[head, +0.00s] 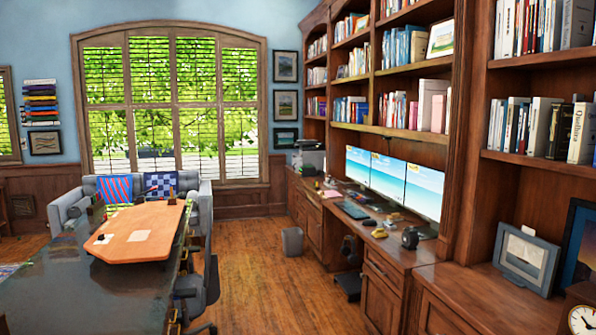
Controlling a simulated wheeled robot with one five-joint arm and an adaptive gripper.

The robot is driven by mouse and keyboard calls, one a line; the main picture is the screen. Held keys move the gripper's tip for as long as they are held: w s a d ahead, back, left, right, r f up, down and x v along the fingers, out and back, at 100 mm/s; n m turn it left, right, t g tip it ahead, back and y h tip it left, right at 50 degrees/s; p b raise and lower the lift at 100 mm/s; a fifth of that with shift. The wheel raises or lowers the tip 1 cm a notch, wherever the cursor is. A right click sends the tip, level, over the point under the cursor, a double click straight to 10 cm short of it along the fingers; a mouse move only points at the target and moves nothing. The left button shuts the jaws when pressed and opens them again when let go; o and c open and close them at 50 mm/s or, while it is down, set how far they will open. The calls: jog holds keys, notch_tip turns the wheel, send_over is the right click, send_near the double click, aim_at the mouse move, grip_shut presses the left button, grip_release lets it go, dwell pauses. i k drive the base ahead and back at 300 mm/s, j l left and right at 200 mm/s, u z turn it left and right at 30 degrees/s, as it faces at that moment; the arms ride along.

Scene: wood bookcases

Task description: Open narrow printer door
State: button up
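A grey and white printer (309,156) sits at the far end of the wooden desk run along the right wall, near the window corner. Wooden cabinet fronts (313,218) are below and beside it, seen at a steep angle. They look shut. The fronts are too small and slanted to tell clearly which one is the narrow door, and I cannot make out its handle. My gripper is not in view.
A long dark table (95,285) with an orange board on it fills the left front. A dark office chair (203,292) stands at its right side. A grey bin (293,242) stands near the cabinets. The wooden floor (262,290) between table and desk is mostly clear.

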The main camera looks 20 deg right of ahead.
aim_at(298, 163)
jog(key=i+l+z, duration=0.15)
jog(key=i, duration=0.35)
jog(key=i+z, duration=0.15)
jog(key=i, duration=3.25)
jog(key=i+u, duration=0.15)
jog(key=i, duration=1.6)
jog(key=i+u, duration=0.15)
jog(key=i, duration=0.45)
jog(key=i+u, duration=0.15)
jog(key=i, duration=0.4)
jog(key=i+l+u, duration=0.1)
jog(key=i, duration=0.45)
jog(key=i+u, duration=0.15)
jog(key=i, duration=1.65)
jog(key=i+l+z, duration=0.1)
jog(key=i+z, duration=0.25)
jog(key=i, duration=0.2)
jog(key=i+z, duration=0.3)
jog(key=i, duration=0.2)
jog(key=i+j+z, duration=0.15)
jog(key=i+z, duration=0.2)
jog(key=i, duration=0.2)
jog(key=i+l+u, duration=0.1)
jog(key=i, duration=0.35)
jog(key=i+l+u, duration=0.1)
jog(key=i+l, duration=0.2)
jog(key=i+l+u, duration=0.15)
jog(key=i+l, duration=0.15)
jog(key=i, duration=0.25)
